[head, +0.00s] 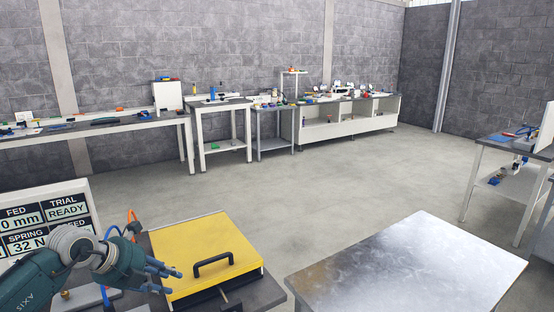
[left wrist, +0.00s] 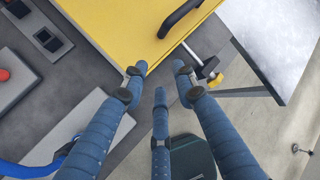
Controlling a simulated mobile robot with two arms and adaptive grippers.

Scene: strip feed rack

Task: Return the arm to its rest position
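My left gripper (head: 168,277) is at the lower left of the head view, at the left side of a yellow lid (head: 195,240) with a black handle (head: 213,263). In the left wrist view the gripper's blue fingers (left wrist: 158,82) are spread apart with nothing between them. The yellow lid (left wrist: 115,22) and its handle (left wrist: 178,20) lie beyond the fingertips, and I see no contact. My right gripper is in neither view.
A display panel (head: 40,222) stands behind my left arm. A bare metal table (head: 410,265) is at the right front. A rod with a yellow end (left wrist: 207,72) sticks out near the lid. A red button (left wrist: 4,75) sits at left. Open floor (head: 330,195) lies beyond.

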